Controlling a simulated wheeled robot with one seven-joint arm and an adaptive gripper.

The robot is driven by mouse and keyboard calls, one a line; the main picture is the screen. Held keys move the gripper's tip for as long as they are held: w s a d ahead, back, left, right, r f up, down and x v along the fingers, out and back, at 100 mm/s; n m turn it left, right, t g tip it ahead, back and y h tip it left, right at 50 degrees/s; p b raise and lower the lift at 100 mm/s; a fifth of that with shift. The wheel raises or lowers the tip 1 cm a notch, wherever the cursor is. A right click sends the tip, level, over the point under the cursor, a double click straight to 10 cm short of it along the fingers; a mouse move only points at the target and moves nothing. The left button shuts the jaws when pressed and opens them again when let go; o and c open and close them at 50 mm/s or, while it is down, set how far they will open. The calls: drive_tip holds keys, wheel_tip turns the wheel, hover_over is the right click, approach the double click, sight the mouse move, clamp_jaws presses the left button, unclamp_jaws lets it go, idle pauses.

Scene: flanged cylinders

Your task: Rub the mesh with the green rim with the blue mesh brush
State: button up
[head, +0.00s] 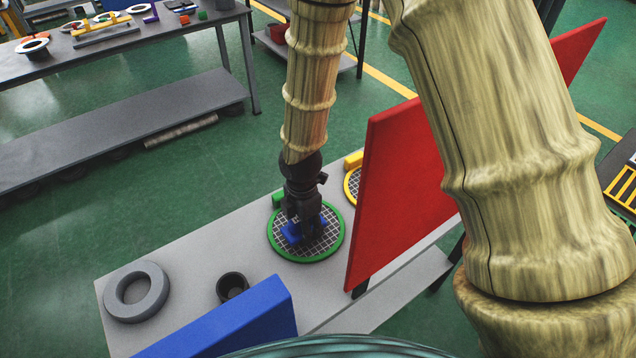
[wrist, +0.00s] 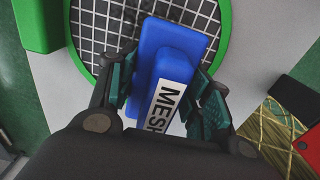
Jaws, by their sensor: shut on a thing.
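The mesh with the green rim (head: 275,249) lies flat on the grey table, a round dark disc with a white grid. It also shows at the top of the wrist view (wrist: 225,28). The blue mesh brush (wrist: 165,62) has a white label reading "MESH", partly cut off by my gripper. My gripper (wrist: 165,100) is shut on the brush, with one finger on each side of it. In the head view my gripper (head: 308,232) is over the mesh and the brush (head: 290,232) is at the mesh's middle. I cannot tell whether the brush touches the mesh.
A red panel (head: 400,190) stands right of the mesh, with a yellow-rimmed mesh (head: 350,185) behind it. A green block (head: 277,199) adjoins the green rim. A grey ring (head: 136,291), a dark cup (head: 232,286) and a blue panel (head: 225,325) are nearer the front left.

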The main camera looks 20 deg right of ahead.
wheel_tip(320, 180, up, 3)
drive_tip(key=shift+d+f+p, duration=0.15)
drive_tip(key=shift+p, duration=0.8)
drive_tip(key=shift+r+p, duration=1.25)
drive_tip(key=shift+r, duration=0.3)
